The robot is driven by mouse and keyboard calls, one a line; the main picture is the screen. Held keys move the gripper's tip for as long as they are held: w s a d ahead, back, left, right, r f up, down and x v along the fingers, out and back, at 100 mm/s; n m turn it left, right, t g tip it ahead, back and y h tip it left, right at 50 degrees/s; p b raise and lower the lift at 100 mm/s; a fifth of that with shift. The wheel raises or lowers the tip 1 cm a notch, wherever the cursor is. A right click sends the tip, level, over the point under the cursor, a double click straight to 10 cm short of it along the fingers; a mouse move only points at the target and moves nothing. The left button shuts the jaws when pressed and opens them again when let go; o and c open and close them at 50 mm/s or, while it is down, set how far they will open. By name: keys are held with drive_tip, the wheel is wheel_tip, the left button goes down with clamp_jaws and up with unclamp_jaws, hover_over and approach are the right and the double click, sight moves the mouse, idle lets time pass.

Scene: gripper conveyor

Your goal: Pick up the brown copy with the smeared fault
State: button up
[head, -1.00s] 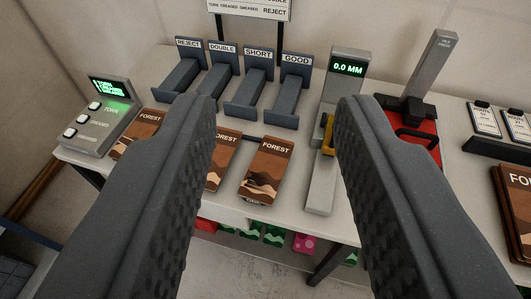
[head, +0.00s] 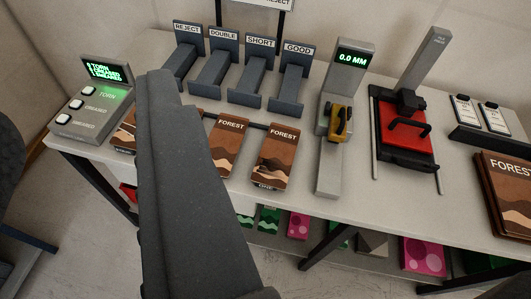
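Three brown FOREST copies lie in a row on the grey table. The left one (head: 123,132) is mostly hidden behind my gripper. The middle one (head: 229,143) is partly covered by it at its left edge. The right one (head: 275,157) is in full view, with small lettering at its bottom edge. My gripper (head: 165,92) stands large in front of the left and middle copies. It shows as one dark finger shape, so its opening is hidden. No copy is visibly held.
A fault panel (head: 90,97) with buttons stands left. Blue slots marked REJECT, DOUBLE, SHORT (head: 247,75) and GOOD line the back. A 0.0 MM gauge (head: 330,180), a red press (head: 400,145) and a brown stack (head: 503,195) are to the right. Colourful items sit below.

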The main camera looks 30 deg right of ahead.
drive_tip(key=o, duration=1.4)
drive_tip(key=w+f, duration=0.1)
drive_tip(key=w+a+f, duration=0.1)
drive_tip(key=w, duration=0.1)
drive_tip(key=shift+a+f, duration=0.1)
drive_tip(key=shift+f, duration=0.15)
drive_tip(key=w+a+f+m+h, duration=0.1)
drive_tip(key=w+f+m, duration=0.1)
drive_tip(key=w+f, duration=0.85)
drive_tip(key=w+f+m+h, duration=0.1)
drive_tip(key=w+f+m, duration=0.2)
drive_tip(key=w+f, duration=0.75)
drive_tip(key=m+g+h, duration=0.1)
drive_tip(key=m+h, duration=0.2)
drive_tip(key=h, duration=0.6)
approach(273, 170)
drive_tip(key=x, duration=0.2)
drive_tip(key=f+x, duration=0.1)
drive_tip(key=x, duration=0.1)
drive_tip(key=shift+r+b+x, duration=0.15)
drive_tip(key=shift+b+x, duration=0.3)
drive_tip(key=shift+x, duration=1.05)
drive_tip(key=shift+r+b+x, duration=0.15)
drive_tip(key=shift+b+x, duration=0.25)
drive_tip(key=shift+x, duration=1.05)
